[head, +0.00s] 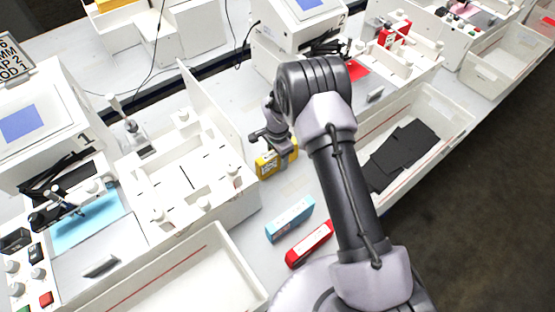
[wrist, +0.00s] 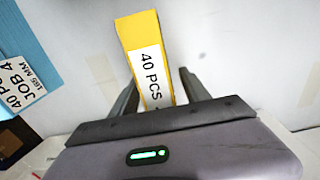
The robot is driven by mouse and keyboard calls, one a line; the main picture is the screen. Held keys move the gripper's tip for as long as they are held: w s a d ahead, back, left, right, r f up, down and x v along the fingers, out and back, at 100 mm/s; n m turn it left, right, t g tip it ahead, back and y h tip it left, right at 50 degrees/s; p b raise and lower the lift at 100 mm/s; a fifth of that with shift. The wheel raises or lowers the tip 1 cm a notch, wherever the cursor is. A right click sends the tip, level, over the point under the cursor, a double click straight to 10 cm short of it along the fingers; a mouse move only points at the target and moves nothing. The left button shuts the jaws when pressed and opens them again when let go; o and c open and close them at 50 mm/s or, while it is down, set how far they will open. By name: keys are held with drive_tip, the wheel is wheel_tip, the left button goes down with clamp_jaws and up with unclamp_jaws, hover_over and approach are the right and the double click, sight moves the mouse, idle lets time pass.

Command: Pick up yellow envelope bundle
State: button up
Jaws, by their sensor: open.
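The yellow envelope bundle (head: 266,163) stands on the grey table between the two plotter stations in the head view, partly hidden by my gripper (head: 272,140). In the wrist view the yellow bundle (wrist: 141,40) has a white label reading "40 PCS". My gripper (wrist: 157,88) is open. Its two dark fingers stand on either side of the bundle's near part, with a visible gap on the right. I cannot tell whether either finger touches it.
A blue box (head: 290,219) and a red box (head: 310,243) lie on the table nearer to me. A white partitioned tray (head: 215,215) stands to the left. A white bin (head: 455,127) with black sheets is to the right. A blue labelled bundle (wrist: 22,50) is at left in the wrist view.

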drive_tip(key=shift+r, duration=0.1)
drive_tip(key=shift+c, duration=0.4)
clamp_jaws()
